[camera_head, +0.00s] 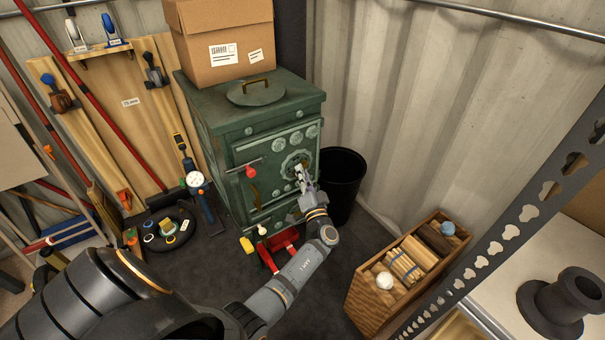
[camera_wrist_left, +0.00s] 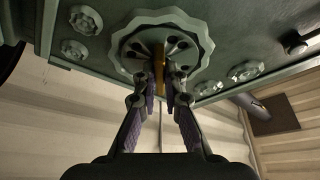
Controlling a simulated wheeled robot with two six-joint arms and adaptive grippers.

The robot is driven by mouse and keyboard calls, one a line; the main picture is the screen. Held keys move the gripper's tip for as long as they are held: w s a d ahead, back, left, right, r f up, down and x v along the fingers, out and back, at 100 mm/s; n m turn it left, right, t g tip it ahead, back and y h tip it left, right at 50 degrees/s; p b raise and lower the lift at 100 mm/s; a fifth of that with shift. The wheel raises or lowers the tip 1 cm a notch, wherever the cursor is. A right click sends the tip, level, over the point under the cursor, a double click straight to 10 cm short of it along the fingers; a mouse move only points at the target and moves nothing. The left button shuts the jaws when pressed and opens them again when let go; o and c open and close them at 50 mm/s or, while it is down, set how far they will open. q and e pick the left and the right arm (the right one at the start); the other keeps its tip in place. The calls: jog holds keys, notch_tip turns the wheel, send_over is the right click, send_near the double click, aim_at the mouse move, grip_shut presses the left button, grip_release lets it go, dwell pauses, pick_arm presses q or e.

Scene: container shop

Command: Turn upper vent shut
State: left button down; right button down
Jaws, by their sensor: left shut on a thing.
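The green stove (camera_head: 225,145) stands in the corner. The upper vent, a round scalloped disc with holes (camera_head: 291,160), is on the upper right of its front. The vent fills the top middle of the left wrist view (camera_wrist_left: 195,30). A brass tab (camera_wrist_left: 159,68) stands out from the vent's middle. My left gripper (camera_head: 303,182) is at the vent from the front, and its fingers (camera_wrist_left: 160,85) are shut on the brass tab. The fingers hide part of the vent in the head view. My right gripper is not in view.
A red-handled lever (camera_head: 250,171) sticks out from the stove's front, left of the vent. A black bin (camera_head: 343,185) stands close to the stove's right. A cardboard box (camera_head: 225,45) sits on top. A wooden crate (camera_head: 365,290) stands at the lower right.

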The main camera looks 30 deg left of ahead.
pick_arm(q)
jog(key=shift+a+r+m+g+h+p, duration=0.15)
jog(key=shift+m+h+p, duration=0.4)
jog(key=shift+m+p, duration=0.75)
jog(key=shift+d+r+m+g+h+p, duration=0.15)
jog(key=shift+m+h+p, duration=0.5)
jog(key=shift+m, duration=1.2)
jog(key=shift+a+r+m+h+p, duration=0.15)
jog(key=shift+r+m+h+p, duration=0.2)
jog(key=shift+m+p, duration=1)
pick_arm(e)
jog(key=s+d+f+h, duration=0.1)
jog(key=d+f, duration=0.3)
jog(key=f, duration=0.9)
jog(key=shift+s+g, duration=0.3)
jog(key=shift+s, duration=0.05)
pick_arm(q)
jog(key=shift+f, duration=0.1)
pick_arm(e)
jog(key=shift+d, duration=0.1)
